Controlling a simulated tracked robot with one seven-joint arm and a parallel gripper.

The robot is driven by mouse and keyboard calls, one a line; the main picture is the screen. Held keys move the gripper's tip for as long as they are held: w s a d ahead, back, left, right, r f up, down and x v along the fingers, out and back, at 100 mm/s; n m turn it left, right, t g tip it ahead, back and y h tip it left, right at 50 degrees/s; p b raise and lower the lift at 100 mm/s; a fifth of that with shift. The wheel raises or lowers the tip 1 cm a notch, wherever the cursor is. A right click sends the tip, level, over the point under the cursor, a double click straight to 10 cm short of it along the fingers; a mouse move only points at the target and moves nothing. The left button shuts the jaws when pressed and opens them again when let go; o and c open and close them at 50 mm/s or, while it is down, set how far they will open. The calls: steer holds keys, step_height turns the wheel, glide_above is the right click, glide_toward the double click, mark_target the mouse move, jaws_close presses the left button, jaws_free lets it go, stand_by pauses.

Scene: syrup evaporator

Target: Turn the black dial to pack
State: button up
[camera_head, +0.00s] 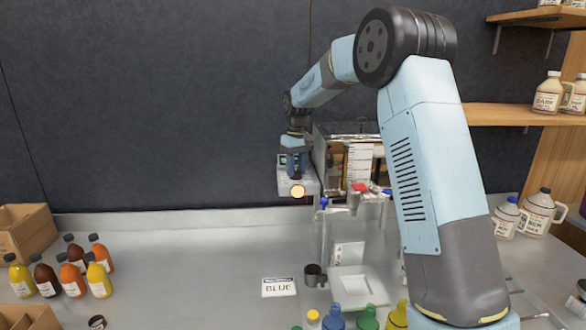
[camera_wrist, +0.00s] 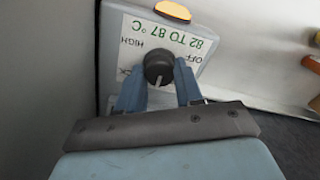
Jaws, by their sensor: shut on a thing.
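The black dial (camera_wrist: 158,68) sits on the front plate of a grey control box (camera_wrist: 221,22), which also shows in the head view (camera_head: 312,186). My gripper (camera_wrist: 160,84) is shut on the dial, one blue finger on each side. In the head view my gripper (camera_head: 295,172) hides the dial. The plate appears upside down in the wrist view. OFF and HIGH can be read, and a word ending in CK is partly covered by the left finger. A pale pointer mark on the dial faces toward my palm, not at OFF or HIGH. A glowing amber lamp (camera_wrist: 173,10) is beside the plate.
Several syrup bottles (camera_head: 72,280) stand left.

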mark_target(297, 170)
steer(key=shift+r, duration=0.1)
steer(key=o, duration=1)
steer(key=shift+o, duration=0.2)
step_height(297, 170, up, 14)
steer(key=shift+w+d+f, duration=0.15)
steer(key=shift+d+f, duration=0.05)
steer(key=shift+f, duration=0.05)
